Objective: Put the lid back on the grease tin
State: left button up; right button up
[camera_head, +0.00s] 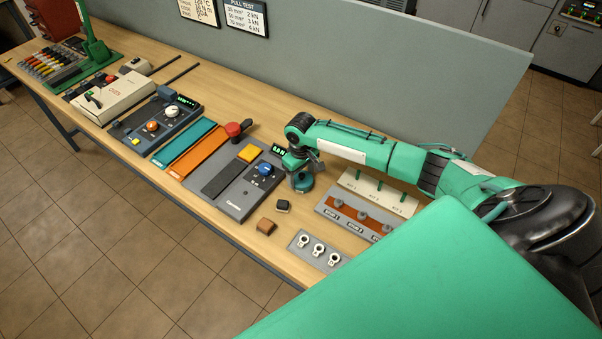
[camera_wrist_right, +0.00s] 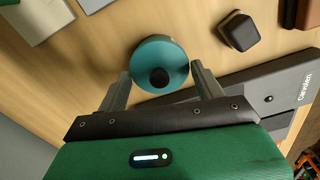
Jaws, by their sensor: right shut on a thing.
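My right gripper (camera_head: 302,172) is over the table, just right of the grey device with the blue knob. In the right wrist view, its two fingers (camera_wrist_right: 160,78) are on either side of a round teal piece (camera_wrist_right: 160,48) with a dark round centre, and they are shut on it. It looks like the grease tin's lid. In the head view it shows as a teal round shape (camera_head: 303,184) under the gripper. I cannot tell whether the tin is beneath it or whether it touches the table. I see no separate tin. My left gripper is not in view.
A black block (camera_head: 283,206) and a brown block (camera_head: 266,226) lie in front. The grey device (camera_head: 237,205) is to the left. A labelled rack (camera_head: 352,213) is to the right, and a plate with ring lugs (camera_head: 318,251) is nearer. A grey partition (camera_head: 330,70) stands behind.

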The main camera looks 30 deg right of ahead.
jog(key=shift+p, duration=0.4)
dwell(0.5)
jog(key=o, duration=1.2)
jog(key=shift+c, duration=0.2)
jog(key=shift+r, duration=0.15)
jog(key=shift+r+p, duration=3.35)
jog(key=shift+p, duration=0.2)
grip_shut()
